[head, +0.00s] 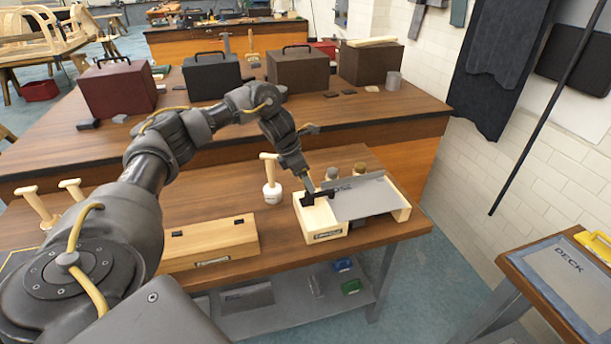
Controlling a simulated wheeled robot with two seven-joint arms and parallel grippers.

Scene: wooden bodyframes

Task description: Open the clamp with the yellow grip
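A yellow grip (594,246) shows at the right edge, on the small blue-grey-edged table; its far end is cut off by the frame, and I cannot tell whether its clamp is open. My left gripper (317,194) is over the left end of a light wooden box (318,222) on the workbench, far to the left of the yellow grip. It is small and dark, so I cannot tell whether its fingers are open or holding anything. My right gripper is out of view.
A grey metal sheet (368,198) lies across the box. A white-headed mallet (272,190) and a closed wooden case (208,243) stand left of it. A sheet marked DECK (562,268) lies beside the yellow grip. Floor shows between bench and small table.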

